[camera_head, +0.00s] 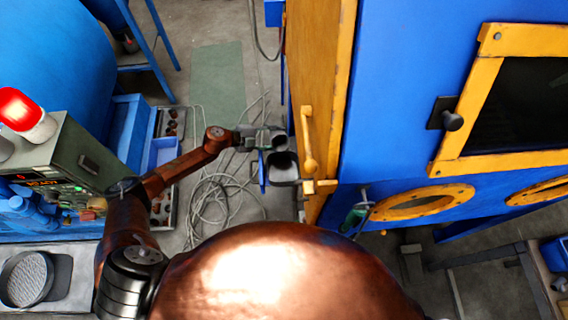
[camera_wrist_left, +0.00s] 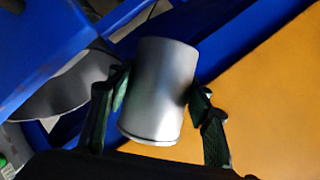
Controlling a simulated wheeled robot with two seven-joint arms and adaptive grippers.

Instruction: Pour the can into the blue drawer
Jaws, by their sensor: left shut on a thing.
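A plain silver-grey can (camera_wrist_left: 160,90) is between the two fingers of my left gripper (camera_wrist_left: 152,102) in the left wrist view, slightly tilted in that picture. My left gripper (camera_head: 262,138) is shut on it, beside the yellow edge of the large blue cabinet in the head view. The can's contents are hidden. A dark grey scoop-like container with blue parts (camera_head: 283,168) is just below the gripper in the head view. I cannot tell whether these blue parts are the blue drawer. In the left wrist view, blue surfaces (camera_wrist_left: 50,40) lie behind the can. My right gripper is not in view.
The yellow door with its handle (camera_head: 308,140) stands close right of the gripper. A tangled cable (camera_head: 218,200) lies on the floor below the arm. A control box with a red lamp (camera_head: 22,108) stands at left. A grey curved vessel (camera_wrist_left: 65,90) is left of the can.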

